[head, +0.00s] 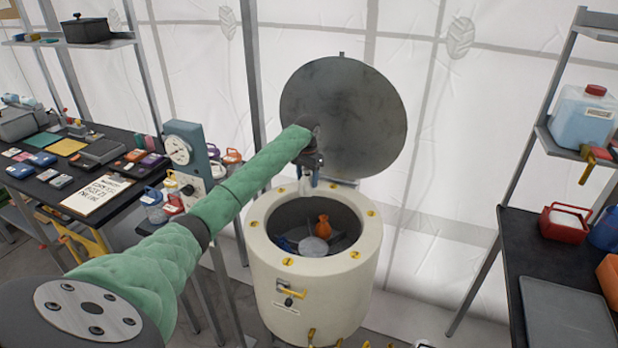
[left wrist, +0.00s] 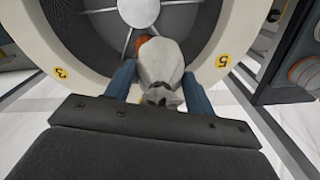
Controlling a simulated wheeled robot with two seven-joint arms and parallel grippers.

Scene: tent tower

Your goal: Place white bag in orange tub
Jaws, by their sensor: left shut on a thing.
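My left gripper (head: 312,184) reaches over the open mouth of a cream round drum (head: 315,290). In the left wrist view, its two blue fingers (left wrist: 160,92) are shut on a white bag (left wrist: 158,68), with its dark-marked gathered end toward the palm. In the head view the bag is mostly hidden or too small to make out. An orange vase-shaped thing (head: 323,227) is inside the drum; a bit of orange also shows behind the bag in the left wrist view. An orange container (head: 608,278), possibly the orange tub, is cut off at the right edge. My right gripper is not in view.
The drum's round grey lid (head: 343,115) stands open behind it. Inside are a pale hub (head: 313,246) and dark spokes. A dark table with a red tub (head: 565,223) and grey tray (head: 568,312) is at right. A cluttered table (head: 120,205) is at left.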

